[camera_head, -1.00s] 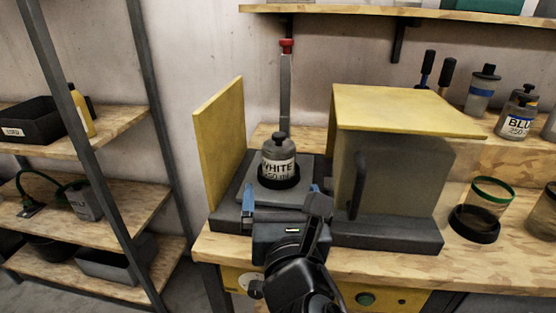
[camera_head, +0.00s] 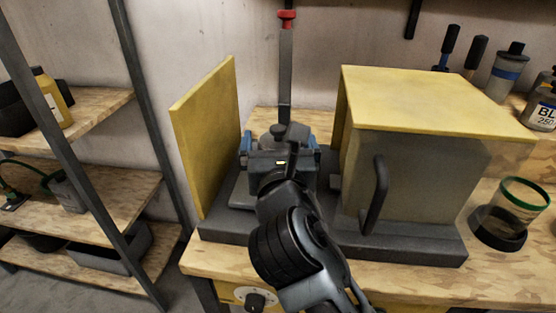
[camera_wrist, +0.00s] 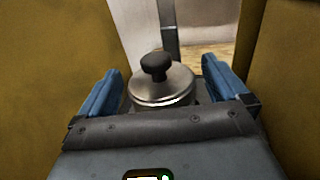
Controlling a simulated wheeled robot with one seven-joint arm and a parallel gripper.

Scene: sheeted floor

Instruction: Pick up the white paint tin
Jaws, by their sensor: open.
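The white paint tin (camera_head: 278,130) stands on the dark platform of the machine, left of the yellow-topped box. My gripper (camera_head: 281,150) is open, with one finger on each side of the tin and apparent gaps to both. My wrist view also shows the gripper (camera_wrist: 162,82); its body hides the tin's lower part and label.
A yellow panel (camera_head: 206,135) stands close on the left. A box with a yellow top (camera_head: 425,95) and dark handle (camera_head: 377,195) stands close on the right. An upright metal post with a red top (camera_head: 287,19) rises behind. A green-rimmed jar (camera_head: 512,210) sits farther right.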

